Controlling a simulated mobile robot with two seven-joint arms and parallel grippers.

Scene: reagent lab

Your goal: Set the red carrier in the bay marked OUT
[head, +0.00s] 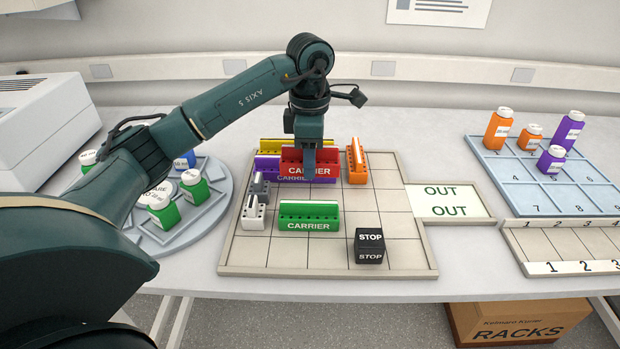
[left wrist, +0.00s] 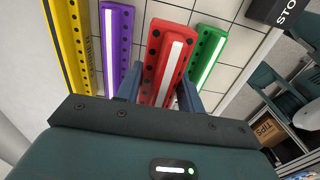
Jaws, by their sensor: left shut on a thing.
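The red carrier (head: 298,161) is at the back of the gridded board, in front of the purple carrier (head: 268,167) and behind the green carrier (head: 309,217). My left gripper (head: 309,165) reaches down over it from above. In the left wrist view the fingers of my left gripper (left wrist: 160,95) are shut on the red carrier (left wrist: 168,55), one on each side. Whether it touches the board is hard to tell. The OUT bay (head: 447,201) is a pale panel at the board's right edge and is empty. My right gripper is not in view.
A yellow carrier (head: 283,145) is behind the purple one. An orange carrier (head: 357,162) stands to the right, grey (head: 259,187) and white (head: 253,213) carriers to the left. A black STOP block (head: 369,245) stands at the front. Board squares between the orange carrier and OUT are clear.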

